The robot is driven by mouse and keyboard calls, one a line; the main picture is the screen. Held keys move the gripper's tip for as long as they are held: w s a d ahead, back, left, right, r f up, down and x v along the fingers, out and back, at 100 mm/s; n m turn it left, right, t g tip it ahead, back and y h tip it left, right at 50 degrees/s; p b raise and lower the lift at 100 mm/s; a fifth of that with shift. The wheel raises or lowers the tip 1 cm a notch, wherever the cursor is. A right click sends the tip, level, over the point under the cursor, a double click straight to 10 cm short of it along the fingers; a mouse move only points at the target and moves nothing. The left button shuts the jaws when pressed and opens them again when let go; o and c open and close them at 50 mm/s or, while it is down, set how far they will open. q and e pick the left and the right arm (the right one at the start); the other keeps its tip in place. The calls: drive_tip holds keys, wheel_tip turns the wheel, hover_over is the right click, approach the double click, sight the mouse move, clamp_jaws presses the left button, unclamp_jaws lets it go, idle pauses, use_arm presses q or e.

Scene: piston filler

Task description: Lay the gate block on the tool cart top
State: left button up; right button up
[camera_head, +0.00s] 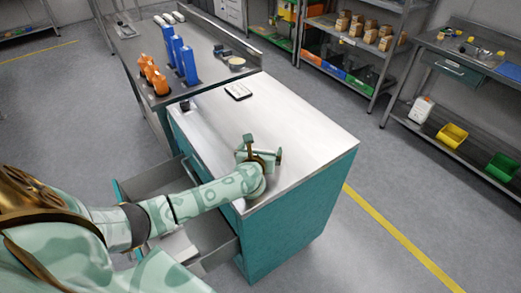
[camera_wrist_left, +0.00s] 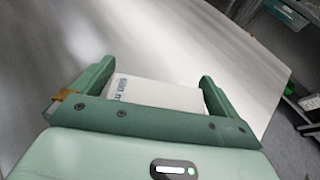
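The tool cart is teal with a bare steel top (camera_head: 290,125). My left gripper (camera_head: 260,153) is over the near part of this top, close to its front edge. In the left wrist view, a white block with dark blue lettering, apparently the gate block (camera_wrist_left: 155,93), sits between the fingers of my left gripper (camera_wrist_left: 158,80). It fills the gap from finger to finger, so the gripper looks shut on it. The gripper hides most of the block in the head view, and whether it touches the steel is unclear. My right gripper is not in view.
A small pale tray-like item (camera_head: 238,91) lies at the cart top's far end. Open drawers (camera_head: 212,240) stick out below my left arm. A bench behind holds blue blocks (camera_head: 188,65) and orange parts (camera_head: 160,82). The cart top's middle is clear.

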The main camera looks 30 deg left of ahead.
use_arm(q)
drive_tip(key=shift+r, duration=0.25)
drive_tip(key=p+v, duration=0.3)
drive_tip(key=v, duration=0.9)
